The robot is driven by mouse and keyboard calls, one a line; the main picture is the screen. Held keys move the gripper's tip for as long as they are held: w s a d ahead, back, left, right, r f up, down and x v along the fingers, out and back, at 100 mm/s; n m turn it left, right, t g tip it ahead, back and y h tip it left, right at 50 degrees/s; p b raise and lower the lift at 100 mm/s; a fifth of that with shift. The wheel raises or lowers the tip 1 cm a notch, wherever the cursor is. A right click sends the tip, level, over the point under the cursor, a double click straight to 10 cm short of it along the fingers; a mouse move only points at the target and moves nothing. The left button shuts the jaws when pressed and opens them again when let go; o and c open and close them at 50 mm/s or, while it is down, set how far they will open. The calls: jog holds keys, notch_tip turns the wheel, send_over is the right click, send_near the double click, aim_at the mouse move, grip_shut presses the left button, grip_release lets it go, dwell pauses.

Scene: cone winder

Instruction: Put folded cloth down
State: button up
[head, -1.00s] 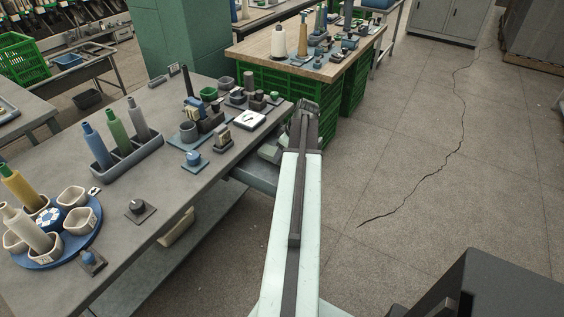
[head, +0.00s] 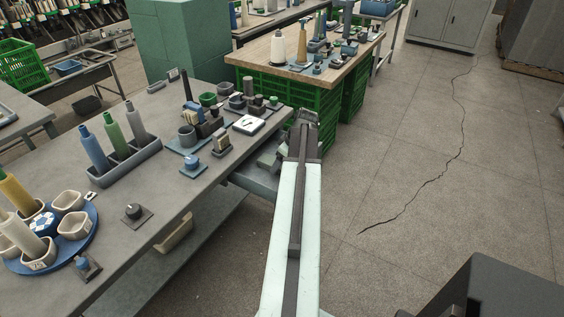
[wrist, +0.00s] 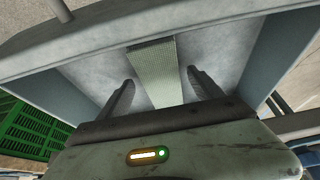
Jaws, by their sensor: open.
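The folded cloth (wrist: 156,75) appears in the wrist view as a pale grey-green, finely textured strip. It lies inside a grey, shallow open tray or drawer (wrist: 95,45). My gripper (wrist: 161,78) is open, with one dark finger on each side of the strip and a visible gap on both sides. I cannot tell how far the fingertips are above the tray floor. In the head view my gripper is mostly hidden behind my arm, beside the near bench's right edge, and the cloth does not show.
The grey bench (head: 165,200) carries a bobbin holder (head: 125,165), a blue round carousel (head: 85,235) and small fixtures. A wooden-topped table (head: 270,47) over green crates stands beyond. Another green crate (wrist: 30,130) shows in the wrist view. The floor at right is mostly clear.

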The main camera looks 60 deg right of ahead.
jog(key=p+v, duration=1)
jog(key=v, duration=0.2)
jog(key=shift+p, duration=0.35)
